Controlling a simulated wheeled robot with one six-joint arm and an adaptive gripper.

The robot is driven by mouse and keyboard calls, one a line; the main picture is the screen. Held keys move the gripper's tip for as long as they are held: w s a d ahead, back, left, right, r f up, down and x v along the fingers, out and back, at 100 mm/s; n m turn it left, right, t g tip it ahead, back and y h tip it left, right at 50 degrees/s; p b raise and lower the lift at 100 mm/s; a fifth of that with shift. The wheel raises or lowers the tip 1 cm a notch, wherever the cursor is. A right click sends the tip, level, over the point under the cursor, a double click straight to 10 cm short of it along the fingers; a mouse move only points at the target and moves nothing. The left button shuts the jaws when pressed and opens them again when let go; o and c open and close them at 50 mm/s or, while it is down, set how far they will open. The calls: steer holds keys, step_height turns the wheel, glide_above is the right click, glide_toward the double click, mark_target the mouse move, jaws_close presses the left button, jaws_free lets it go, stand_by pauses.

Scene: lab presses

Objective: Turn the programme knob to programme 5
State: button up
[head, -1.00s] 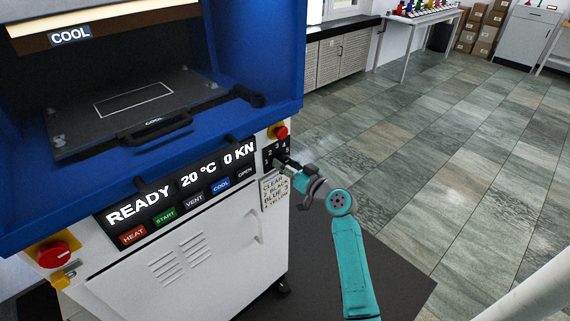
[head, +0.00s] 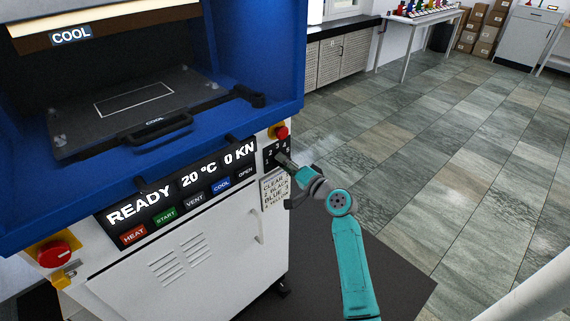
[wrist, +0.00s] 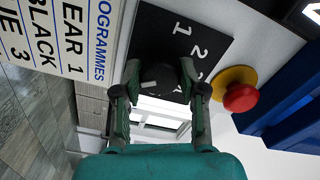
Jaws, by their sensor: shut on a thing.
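The programme knob (wrist: 165,76) is a round dark knob on a black dial plate (wrist: 190,42) with white numbers. In the wrist view, the two fingers of my gripper (wrist: 160,80) are shut on it, one on each side. A pale pointer mark shows on the knob's lower left in that view. The 1 and 2 are readable above right of the knob; the number the pointer is at cannot be told. In the head view, my gripper (head: 283,159) reaches the dial at the right end of the press front, and the knob is hidden behind it.
A red emergency button (wrist: 240,97) on a yellow base sits close beside the dial. A programme list label (head: 275,191) is below the dial. The display (head: 181,186) reads READY, 20 °C, 0 KN. Open floor (head: 430,160) lies to the right.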

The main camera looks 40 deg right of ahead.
steer(key=shift+m, duration=1.1)
steer(key=o, duration=1.1)
steer(key=shift+o, duration=0.2)
steer(key=s, duration=1.2)
steer(key=shift+d, duration=0.25)
